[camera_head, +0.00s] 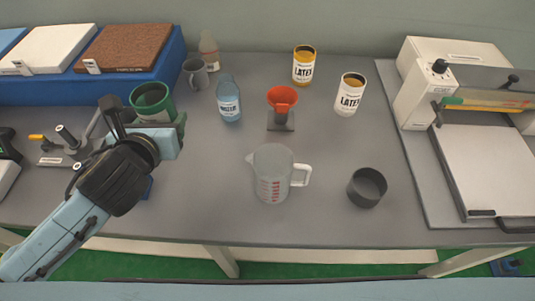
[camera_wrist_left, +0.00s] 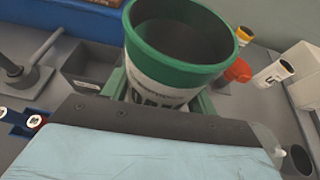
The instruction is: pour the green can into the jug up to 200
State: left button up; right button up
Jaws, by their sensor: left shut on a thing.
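The green can (camera_head: 152,97) is at the left of the table in the head view, upright or nearly so, with its open top showing. My left gripper (camera_head: 165,124) is shut on it. In the left wrist view the green-rimmed can (camera_wrist_left: 165,80) stands between the fingers, its dark inside visible; I cannot tell the liquid level. The clear jug (camera_head: 271,178) with red marks and a white handle stands upright at the table's middle, to the right of the can and apart from it. Its contents look empty or too clear to tell. My right gripper is not in view.
A water bottle (camera_head: 228,100), a red funnel on a stand (camera_head: 282,98), a grey mug (camera_head: 195,74) and two latex cans (camera_head: 304,66) stand behind the jug. A dark cup (camera_head: 367,187) is right of the jug. A large machine (camera_head: 485,165) fills the right side.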

aim_at(273, 165)
jog(key=u, duration=0.9)
jog(key=k, duration=0.65)
jog(key=z, duration=1.45)
